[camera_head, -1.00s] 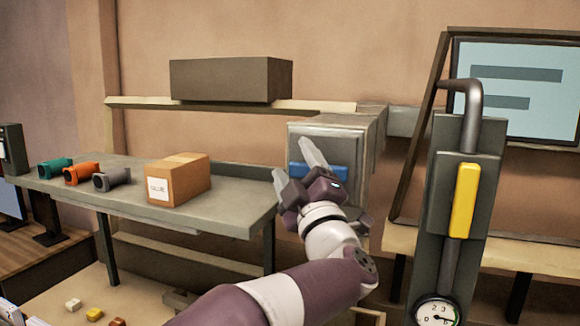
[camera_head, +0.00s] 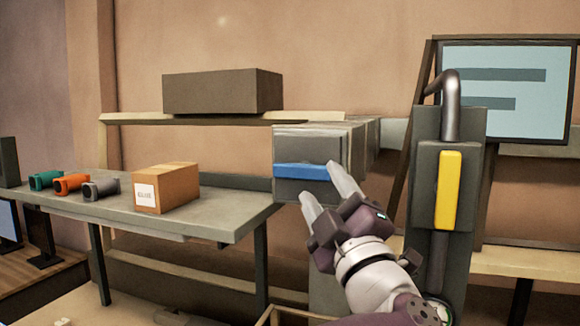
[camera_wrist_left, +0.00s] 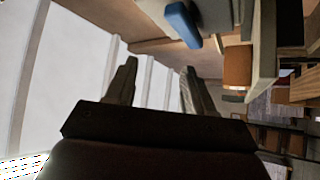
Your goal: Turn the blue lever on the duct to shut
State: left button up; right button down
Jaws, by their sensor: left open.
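The blue lever (camera_head: 301,171) lies level across the front of the grey duct (camera_head: 309,139) in the head view. It also shows at the top of the left wrist view (camera_wrist_left: 183,24), beyond the fingers. My left gripper (camera_head: 328,183) is open and empty, just below and right of the lever's right end. Its upper fingertip appears near that end; I cannot tell whether they touch, though the wrist view shows the lever apart from the fingers. My right gripper is not in view.
A yellow handle (camera_head: 448,190) on a grey panel stands right of my left arm. A cardboard box (camera_head: 166,188) and several coloured cylindrical parts sit on the grey table (camera_head: 225,213) at left. A dark box (camera_head: 222,92) rests on the shelf above.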

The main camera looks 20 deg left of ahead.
pick_arm(q)
jog(key=b+v, duration=0.8)
jog(key=v, duration=0.5)
jog(key=shift+s, duration=0.3)
jog(key=shift+d+f, duration=0.1)
jog(key=shift+d, duration=0.05)
